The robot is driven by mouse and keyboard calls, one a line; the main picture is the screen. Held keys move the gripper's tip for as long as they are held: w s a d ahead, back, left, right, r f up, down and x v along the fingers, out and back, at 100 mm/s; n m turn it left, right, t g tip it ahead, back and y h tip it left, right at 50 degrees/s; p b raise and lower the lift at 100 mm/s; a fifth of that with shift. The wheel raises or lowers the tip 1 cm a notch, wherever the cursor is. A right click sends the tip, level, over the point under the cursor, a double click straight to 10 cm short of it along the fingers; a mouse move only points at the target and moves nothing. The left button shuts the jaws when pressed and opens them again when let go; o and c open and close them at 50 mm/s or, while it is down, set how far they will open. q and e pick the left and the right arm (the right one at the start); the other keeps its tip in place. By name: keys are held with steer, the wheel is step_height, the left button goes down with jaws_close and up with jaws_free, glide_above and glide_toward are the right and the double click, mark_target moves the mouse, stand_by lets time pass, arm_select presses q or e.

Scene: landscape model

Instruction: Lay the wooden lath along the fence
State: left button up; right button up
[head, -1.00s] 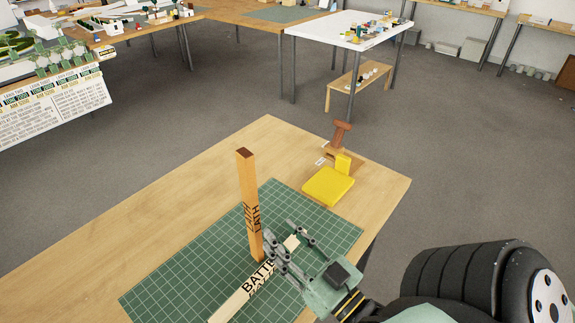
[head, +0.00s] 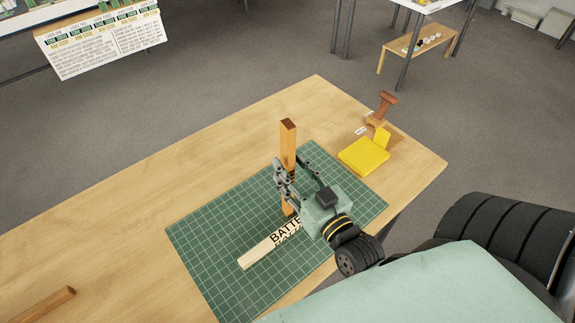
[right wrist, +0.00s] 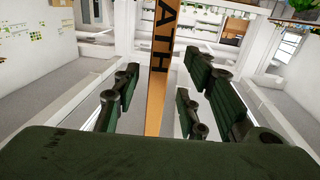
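The wooden lath (head: 288,142) is an orange-brown square stick, standing upright on the green cutting mat (head: 205,245). My right gripper (head: 291,174) is at its middle height. In the right wrist view the lath (right wrist: 160,50), lettered "ATH", stands between the open fingers (right wrist: 158,100), with gaps visible on both sides. A pale batten (head: 258,252), lettered "BATTE…", lies flat on the mat by the lath's foot. My gripper hides its far end, and I cannot tell whether it is the fence. My left gripper is out of view.
A yellow block (head: 364,156) and a brown stamp-like piece (head: 385,101) stand at the table's right end. A brown rod (head: 45,304) lies at the lower left. The wooden tabletop (head: 150,195) left of the mat is mostly clear.

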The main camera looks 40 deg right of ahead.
steer(key=shift+w+d, duration=0.15)
steer(key=shift+w, duration=1.2)
steer(key=shift+c, duration=0.4)
jaws_close()
